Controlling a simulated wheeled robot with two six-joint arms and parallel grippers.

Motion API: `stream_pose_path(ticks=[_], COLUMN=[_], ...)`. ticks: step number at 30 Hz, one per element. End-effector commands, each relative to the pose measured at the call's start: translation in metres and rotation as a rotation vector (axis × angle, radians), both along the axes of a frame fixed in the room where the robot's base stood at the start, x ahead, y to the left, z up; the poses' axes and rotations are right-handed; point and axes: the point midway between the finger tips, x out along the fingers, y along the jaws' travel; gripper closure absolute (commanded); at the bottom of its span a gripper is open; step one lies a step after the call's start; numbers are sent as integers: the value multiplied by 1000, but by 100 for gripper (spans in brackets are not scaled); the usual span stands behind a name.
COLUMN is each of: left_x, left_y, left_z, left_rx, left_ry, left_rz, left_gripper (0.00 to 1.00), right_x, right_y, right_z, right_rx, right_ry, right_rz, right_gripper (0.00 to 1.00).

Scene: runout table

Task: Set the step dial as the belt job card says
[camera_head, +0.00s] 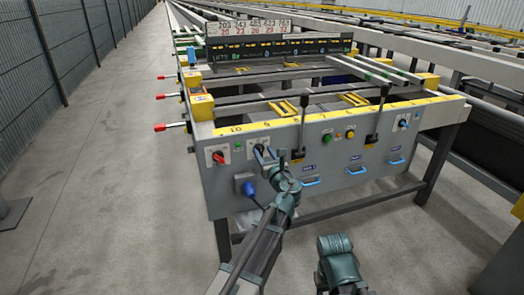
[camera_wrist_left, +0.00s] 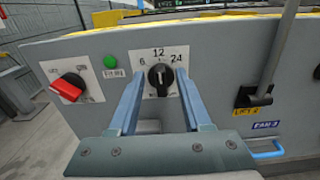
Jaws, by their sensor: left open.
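The step dial (camera_wrist_left: 160,77) is a black knob on a white plate marked 6, 12 and 24 in the left wrist view. Its white pointer mark looks turned up, toward 12. My left gripper (camera_wrist_left: 157,100) is open, with one blue-grey finger on each side of the knob; I cannot tell whether they touch it. In the head view my left gripper (camera_head: 265,154) is at the panel front and partly hides the dial plate. A white card with rows of numbers (camera_head: 248,26) stands above a dark display at the back; I cannot tell whether it is the belt job card.
A red rotary switch (camera_wrist_left: 70,87) and a green lamp or button (camera_wrist_left: 110,62) sit left of the dial. A black lever (camera_wrist_left: 262,95) stands right of it. Blue drawer handles (camera_head: 311,182) and a blue plug (camera_head: 248,188) stick out lower. The floor in front is clear.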

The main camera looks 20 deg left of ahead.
Motion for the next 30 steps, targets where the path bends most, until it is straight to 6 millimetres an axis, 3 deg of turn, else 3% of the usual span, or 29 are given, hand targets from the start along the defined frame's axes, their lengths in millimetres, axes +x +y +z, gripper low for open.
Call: stream_pose_path(ticks=[6,16,17,25,30], left_x=[15,17,17,16,16], left_y=[10,11,11,11,11], left_z=[0,0,0,0,0], left_rx=[0,0,0,0,0], left_ry=[0,0,0,0,0], left_rz=[1,0,0,0,0], left_gripper=[51,51,53,100,100], right_x=[0,0,0,0,0], right_y=[0,0,0,0,0], right_z=[0,0,0,0,0], right_rx=[0,0,0,0,0], right_ry=[0,0,0,0,0], right_rz=[0,0,0,0,0], right_gripper=[50,50,50,50,50])
